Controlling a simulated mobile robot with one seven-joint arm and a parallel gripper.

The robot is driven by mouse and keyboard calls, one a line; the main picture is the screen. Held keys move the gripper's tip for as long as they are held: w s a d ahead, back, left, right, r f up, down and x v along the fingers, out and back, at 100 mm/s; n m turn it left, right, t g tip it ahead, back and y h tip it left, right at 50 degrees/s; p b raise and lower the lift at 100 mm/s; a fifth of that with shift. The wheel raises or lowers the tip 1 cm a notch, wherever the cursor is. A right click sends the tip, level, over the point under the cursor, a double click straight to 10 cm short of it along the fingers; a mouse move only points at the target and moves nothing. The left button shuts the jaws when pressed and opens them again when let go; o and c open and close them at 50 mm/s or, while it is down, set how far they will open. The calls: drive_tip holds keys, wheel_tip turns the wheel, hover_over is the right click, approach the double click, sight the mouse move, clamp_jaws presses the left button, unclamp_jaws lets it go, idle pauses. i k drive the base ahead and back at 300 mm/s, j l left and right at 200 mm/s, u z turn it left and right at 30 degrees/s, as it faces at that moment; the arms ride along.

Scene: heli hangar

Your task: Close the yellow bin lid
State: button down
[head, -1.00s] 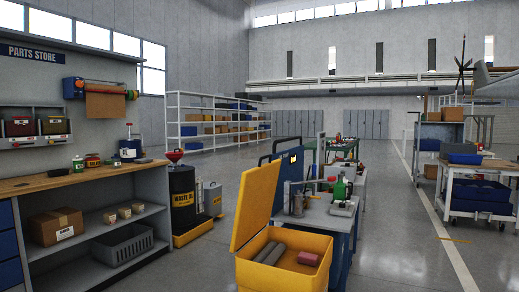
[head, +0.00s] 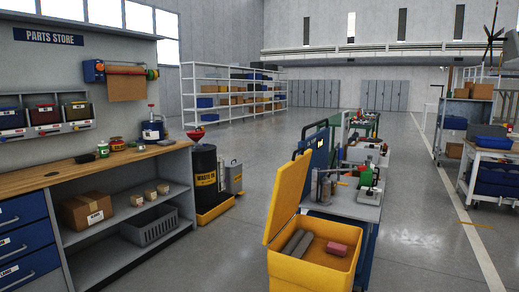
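The yellow bin (head: 315,268) stands on the floor at the bottom centre-right of the head view. Its yellow lid (head: 288,195) is open, raised steeply and leaning a little to the right at the top. Inside the bin lie grey rolls (head: 296,243) and a dull red block (head: 337,248). The bin's lower part is cut off by the bottom edge of the picture. My gripper is not in view.
A workbench with shelves (head: 100,172) runs along the left wall. A blue cart (head: 345,205) with tools on top stands right behind the bin. A black waste drum (head: 204,175) stands behind left. Grey floor is clear between bench and bin, and to the right.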

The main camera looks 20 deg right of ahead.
sight(290, 177)
drive_tip(key=i+j+u, duration=0.3)
drive_tip(key=u, duration=0.15)
drive_tip(key=i+j+u, duration=0.15)
drive_tip(key=i+u, duration=0.35)
drive_tip(key=i+j+u, duration=0.1)
drive_tip(key=i+u, duration=0.35)
drive_tip(key=i, duration=0.55)
drive_tip(key=i+z, duration=0.4)
drive_tip(key=i+j+z, duration=0.15)
drive_tip(key=i+z, duration=0.25)
drive_tip(key=i, duration=0.15)
drive_tip(key=i+z, duration=0.35)
drive_tip(key=i+l+z, duration=0.1)
drive_tip(key=z, duration=0.3)
drive_tip(key=i+z, duration=0.55)
drive_tip(key=z, duration=0.15)
drive_tip(key=i+z, duration=0.45)
drive_tip(key=z, duration=0.25)
drive_tip(key=i+z, duration=0.3)
drive_tip(key=i+j+z, duration=0.25)
drive_tip(key=i+l, duration=0.1)
